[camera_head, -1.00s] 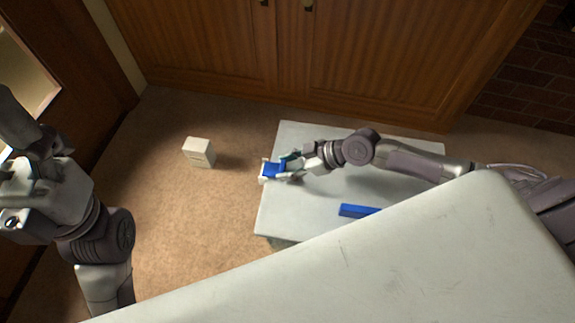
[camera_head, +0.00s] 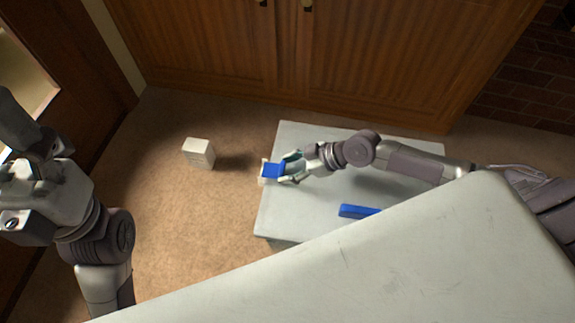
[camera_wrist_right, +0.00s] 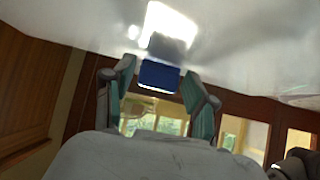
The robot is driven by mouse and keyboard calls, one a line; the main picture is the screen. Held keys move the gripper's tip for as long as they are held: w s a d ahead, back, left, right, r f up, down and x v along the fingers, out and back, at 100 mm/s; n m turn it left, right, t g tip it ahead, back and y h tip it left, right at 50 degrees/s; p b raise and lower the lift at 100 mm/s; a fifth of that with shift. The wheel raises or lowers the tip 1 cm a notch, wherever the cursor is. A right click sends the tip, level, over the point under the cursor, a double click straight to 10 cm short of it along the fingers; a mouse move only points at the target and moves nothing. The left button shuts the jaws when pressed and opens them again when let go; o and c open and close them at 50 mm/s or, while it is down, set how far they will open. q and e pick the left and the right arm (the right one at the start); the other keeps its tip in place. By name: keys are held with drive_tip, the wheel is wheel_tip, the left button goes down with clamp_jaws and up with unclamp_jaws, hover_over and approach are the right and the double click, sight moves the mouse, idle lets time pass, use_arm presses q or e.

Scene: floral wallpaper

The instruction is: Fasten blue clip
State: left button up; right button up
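A small blue clip (camera_head: 273,170) sits on a white base (camera_head: 263,179) at the left edge of the low white table. My right gripper (camera_head: 288,167) is right beside it, its fingers spread around the clip's right end. In the right wrist view the blue piece (camera_wrist_right: 160,76) shows between and beyond the fingertips (camera_wrist_right: 157,80), which stand apart. I cannot tell whether they touch it. My left arm is at the left edge of the head view, and its fingers do not show.
A blue bar (camera_head: 359,211) lies on the low white table (camera_head: 330,199). A white box (camera_head: 198,153) stands on the carpet to the left. A larger white surface (camera_head: 400,265) fills the foreground. A wooden cabinet (camera_head: 330,60) is behind.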

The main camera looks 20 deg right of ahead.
drive_tip(key=shift+o, duration=0.7)
drive_tip(key=shift+a+r, duration=0.15)
drive_tip(key=shift+r, duration=0.05)
drive_tip(key=v, duration=1)
drive_tip(key=shift+s+d+r, duration=0.1)
drive_tip(key=shift+d+r, duration=0.05)
drive_tip(key=shift+d, duration=0.2)
drive_tip(key=shift+s+d+r, duration=0.2)
drive_tip(key=shift+d+r, duration=0.15)
drive_tip(key=shift+r, duration=0.1)
drive_tip(key=shift+d, duration=0.1)
